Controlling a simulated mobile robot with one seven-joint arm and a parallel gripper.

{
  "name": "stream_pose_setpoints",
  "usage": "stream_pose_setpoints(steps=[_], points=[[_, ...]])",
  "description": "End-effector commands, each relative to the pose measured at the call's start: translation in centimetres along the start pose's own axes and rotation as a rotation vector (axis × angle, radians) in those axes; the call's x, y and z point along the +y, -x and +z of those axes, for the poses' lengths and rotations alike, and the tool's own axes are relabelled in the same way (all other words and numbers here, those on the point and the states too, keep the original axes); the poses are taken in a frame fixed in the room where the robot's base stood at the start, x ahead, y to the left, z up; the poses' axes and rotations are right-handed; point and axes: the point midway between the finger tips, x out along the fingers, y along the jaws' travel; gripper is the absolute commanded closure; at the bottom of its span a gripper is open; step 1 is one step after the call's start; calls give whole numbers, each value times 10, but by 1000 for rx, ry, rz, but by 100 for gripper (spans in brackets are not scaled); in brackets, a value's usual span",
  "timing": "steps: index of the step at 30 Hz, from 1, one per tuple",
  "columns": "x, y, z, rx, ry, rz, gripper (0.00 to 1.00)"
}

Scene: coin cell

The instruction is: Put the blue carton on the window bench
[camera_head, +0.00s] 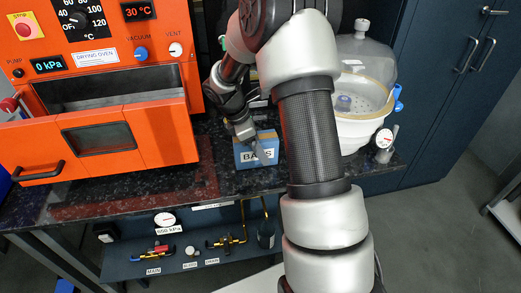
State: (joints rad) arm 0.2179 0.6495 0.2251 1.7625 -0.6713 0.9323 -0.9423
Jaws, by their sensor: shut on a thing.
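The blue carton (243,157) has a tan top and a white label that reads "BA", with the rest partly covered. It is on or just above the dark speckled bench top, between the orange oven and the white vessel. My gripper (262,150) reaches down onto the carton from above and is shut on it. One finger lies across the carton's labelled front. I cannot tell whether the carton's underside touches the bench. No window bench can be made out in this view.
The orange drying oven (150,118) stands at left with its drawer-like front sticking out. A white vessel with a clear dome (362,125) and a small gauge (384,138) stand close at right. Valves (226,241) sit on a shelf below. Dark cabinets (450,90) stand behind at right.

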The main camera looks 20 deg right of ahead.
Motion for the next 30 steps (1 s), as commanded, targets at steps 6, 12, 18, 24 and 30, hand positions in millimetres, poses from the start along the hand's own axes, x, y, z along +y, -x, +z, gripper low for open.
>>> stream_pose_setpoints(steps=[6, 12, 18, 24, 30], points=[[0, -2, -1, 0, 0, -1, 36], [0, -2, -1, 0, 0, -1, 36], [1, 7, 1, 0, 0, 2, 36], [1, 46, 1, 0, 0, 4, 36], [1, 88, 0, 0, 2, 3, 36]])
